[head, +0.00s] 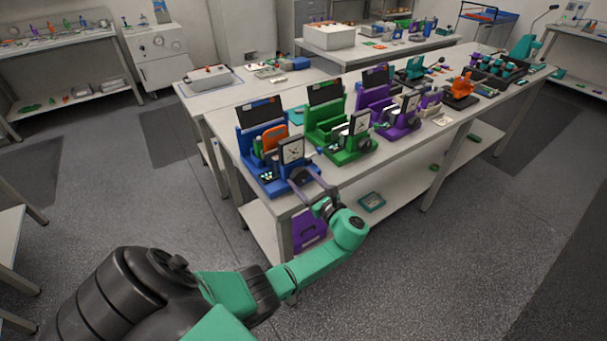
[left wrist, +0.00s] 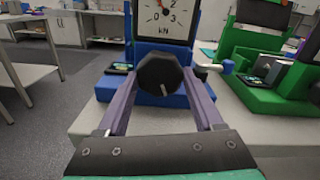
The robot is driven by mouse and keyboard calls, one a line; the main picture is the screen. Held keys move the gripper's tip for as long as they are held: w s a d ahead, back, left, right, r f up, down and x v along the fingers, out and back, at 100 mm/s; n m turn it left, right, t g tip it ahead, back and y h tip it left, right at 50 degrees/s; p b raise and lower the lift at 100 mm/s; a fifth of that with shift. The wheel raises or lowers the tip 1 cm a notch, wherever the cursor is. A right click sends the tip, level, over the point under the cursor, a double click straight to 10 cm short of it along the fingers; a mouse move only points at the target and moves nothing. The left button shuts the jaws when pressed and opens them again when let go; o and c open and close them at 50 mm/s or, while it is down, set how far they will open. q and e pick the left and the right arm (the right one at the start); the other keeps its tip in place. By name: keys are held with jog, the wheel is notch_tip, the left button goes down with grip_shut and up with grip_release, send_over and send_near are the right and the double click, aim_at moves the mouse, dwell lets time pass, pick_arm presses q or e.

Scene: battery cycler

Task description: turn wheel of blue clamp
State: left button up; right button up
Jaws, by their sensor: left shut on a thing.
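The blue clamp (head: 258,140) stands at the near left corner of the long table. It has a dial marked kN, an orange piece and a dark back panel. In the left wrist view its blue body (left wrist: 112,86) is behind its black wheel (left wrist: 160,74), which has a pale mark near its lower edge. My left gripper (head: 304,176) reaches the clamp's front from the table edge. Its two purple-grey fingers (left wrist: 160,85) are shut on the wheel, one on each side. My right gripper is not in view.
A green clamp (head: 325,121) and a purple clamp (head: 374,99) stand to the right on the same table (head: 400,155). A small blue-tipped handle (left wrist: 228,66) sticks out right of the wheel. The floor in front is clear.

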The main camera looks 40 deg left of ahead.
pick_arm(q)
jog(key=shift+s+m+p, duration=0.1)
jog(key=shift+m+p, duration=0.65)
jog(key=shift+m, duration=0.55)
jog(key=shift+f, duration=0.15)
jog(key=o, duration=1.4)
jog(key=shift+c, duration=0.2)
jog(key=b+v, duration=0.3)
jog(key=v, duration=1.1)
jog(key=shift+d, duration=0.3)
